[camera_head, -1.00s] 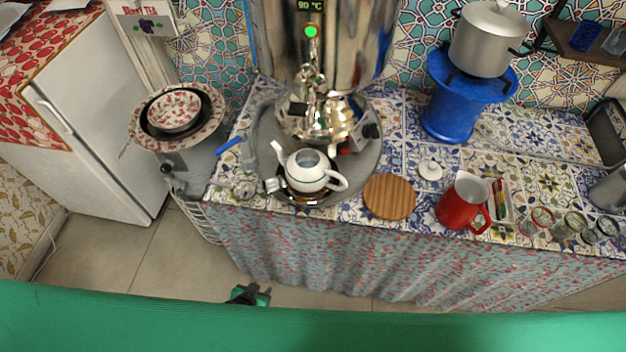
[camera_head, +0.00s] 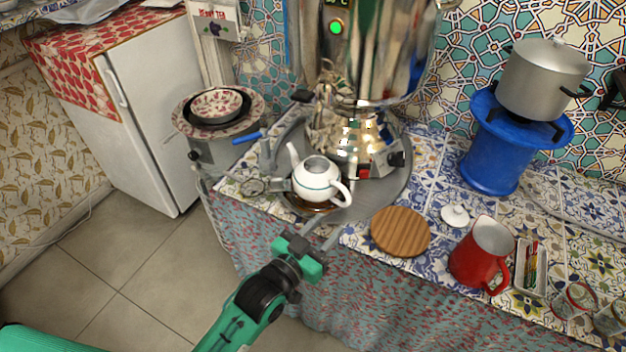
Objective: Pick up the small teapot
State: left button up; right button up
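The small white teapot (camera_head: 317,184) stands upright and lidless, its spout to the left and its handle to the right. It is on a dark brown stand at the front of the round grey tray (camera_head: 385,197), below the samovar (camera_head: 375,50). A small white lid (camera_head: 455,216) lies apart on the counter to the right. My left gripper (camera_head: 323,230) is at the counter's front edge, just below the teapot in the picture. Its two grey fingers are apart and empty, pointing toward the teapot without visible contact. My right gripper is not in view.
A round wooden board (camera_head: 400,232) lies right of the teapot, with a red mug (camera_head: 481,254) beyond it. A blue-handled object (camera_head: 246,137) sticks out at the tray's left. A blue stand (camera_head: 492,150) holds a metal pot (camera_head: 543,78). Stacked bowls (camera_head: 217,105) stand at the left.

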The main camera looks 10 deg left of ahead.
aim_at(347, 202)
pick_arm(q)
jog(key=x, duration=0.7)
jog(key=shift+w+p, duration=0.3)
jog(key=shift+w, duration=0.05)
jog(key=x, duration=0.3)
jog(key=shift+w+a+f+p, duration=0.1)
jog(key=shift+w+f+p, duration=0.1)
jog(key=shift+w+p, duration=0.15)
jog(key=shift+w+d, duration=0.3)
jog(key=shift+w, duration=0.15)
grip_shut()
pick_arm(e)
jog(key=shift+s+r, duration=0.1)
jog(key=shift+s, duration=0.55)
